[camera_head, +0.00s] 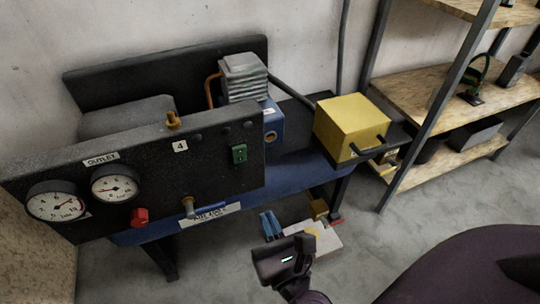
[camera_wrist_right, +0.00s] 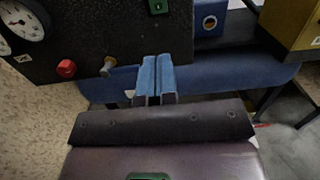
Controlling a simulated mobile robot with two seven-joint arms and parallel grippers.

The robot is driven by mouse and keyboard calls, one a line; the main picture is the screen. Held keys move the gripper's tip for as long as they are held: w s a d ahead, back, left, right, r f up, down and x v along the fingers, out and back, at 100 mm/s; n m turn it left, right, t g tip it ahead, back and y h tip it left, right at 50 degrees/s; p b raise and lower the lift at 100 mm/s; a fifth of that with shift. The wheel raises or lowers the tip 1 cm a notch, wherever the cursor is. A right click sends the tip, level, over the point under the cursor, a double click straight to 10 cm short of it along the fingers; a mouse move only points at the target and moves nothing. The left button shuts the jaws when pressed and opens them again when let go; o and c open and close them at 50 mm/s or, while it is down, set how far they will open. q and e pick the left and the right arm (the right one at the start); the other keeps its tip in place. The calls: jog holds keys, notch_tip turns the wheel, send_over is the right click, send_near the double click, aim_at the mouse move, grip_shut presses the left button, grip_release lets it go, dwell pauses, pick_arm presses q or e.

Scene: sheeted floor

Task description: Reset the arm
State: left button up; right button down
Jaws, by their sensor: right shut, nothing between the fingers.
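My right gripper (camera_head: 270,224) is in the lower middle of the head view, in front of the blue bench frame. Its two blue fingers also show in the right wrist view (camera_wrist_right: 156,78), side by side and shut with nothing between them. In the wrist view the fingers point toward the blue frame. I cannot tell the exact gap, and no contact is visible. My left gripper is not in view.
A yellow box (camera_head: 352,128) sits at the bench's right end. Shelves (camera_head: 430,95) stand at right.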

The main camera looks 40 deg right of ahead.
jog(key=shift+s+a, duration=0.1)
jog(key=shift+s, duration=0.15)
dwell(0.4)
